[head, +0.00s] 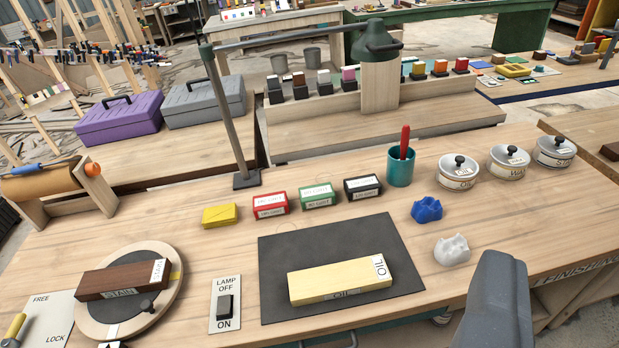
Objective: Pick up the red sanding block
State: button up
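The red sanding block (270,204) sits on the wooden bench with a white label on its front. It stands in a row between a small yellow block (220,215) and a green block (318,196), with a black block (362,187) farther right. Small gaps separate the blocks. A dark grey part, which looks like part of my gripper (497,302), shows at the lower right, well away from the red block. Its fingertips cannot be made out, and I see nothing held.
A lamp post (228,120) rises behind the red block. In front lie a dark mat (280,251) bearing a pale wooden block (345,281), a lamp switch plate (226,302) and a turntable (100,318). A teal cup (400,167) and lidded tins (458,172) stand right.

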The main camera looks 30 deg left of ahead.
aim_at(275, 204)
jog(key=u, duration=0.4)
jog(key=i, duration=1.3)
jog(key=u, duration=0.75)
jog(key=k, duration=0.8)
jog(key=u, duration=0.15)
jog(key=i, duration=0.85)
jog(key=z, duration=0.05)
